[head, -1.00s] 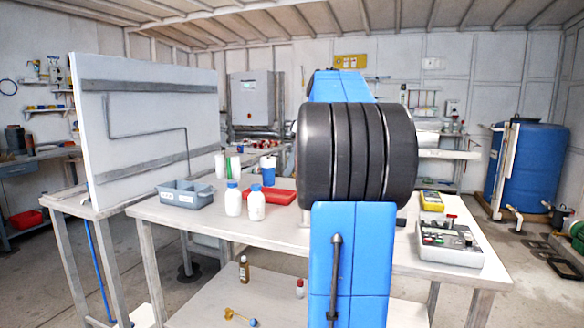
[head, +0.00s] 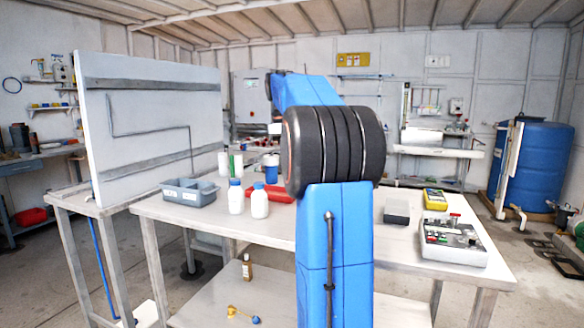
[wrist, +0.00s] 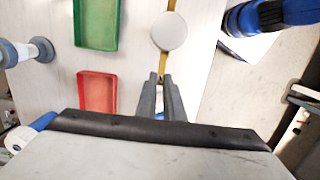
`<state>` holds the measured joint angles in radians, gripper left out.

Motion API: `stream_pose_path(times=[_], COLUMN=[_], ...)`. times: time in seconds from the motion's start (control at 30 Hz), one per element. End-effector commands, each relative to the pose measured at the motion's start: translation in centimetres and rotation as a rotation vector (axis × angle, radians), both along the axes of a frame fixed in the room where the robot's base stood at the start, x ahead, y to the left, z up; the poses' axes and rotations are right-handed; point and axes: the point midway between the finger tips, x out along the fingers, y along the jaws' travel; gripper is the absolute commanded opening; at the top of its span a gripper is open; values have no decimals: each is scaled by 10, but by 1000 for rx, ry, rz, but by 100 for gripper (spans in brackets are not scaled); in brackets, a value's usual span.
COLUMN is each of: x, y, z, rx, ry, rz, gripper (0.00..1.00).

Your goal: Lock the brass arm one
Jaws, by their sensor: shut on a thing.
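In the wrist view my gripper (wrist: 160,82) is closed, its two grey fingers pointing up the picture. A thin brass-coloured strip, the brass arm (wrist: 164,64), runs down to the fingertips and its end lies between them. A round pale grey disc (wrist: 169,31) covers the strip's middle. Whether the arm is locked cannot be told. In the head view my own arm hides the gripper and the brass arm.
In the wrist view, a green tray (wrist: 97,22) and a red tray (wrist: 97,92) lie left of the fingers. In the head view, the table (head: 400,254) holds a grey bin (head: 190,193), two white bottles and a control box (head: 452,242). A grey cabinet (head: 248,98) stands behind.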

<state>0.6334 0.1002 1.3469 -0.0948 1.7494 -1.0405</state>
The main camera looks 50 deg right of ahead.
Motion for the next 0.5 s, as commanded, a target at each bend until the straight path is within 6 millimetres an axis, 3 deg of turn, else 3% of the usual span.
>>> stream_pose_path(times=[0.5], x=[9], y=[4], z=[-21], rx=[-165], ry=[402], rz=[2], gripper=[0])
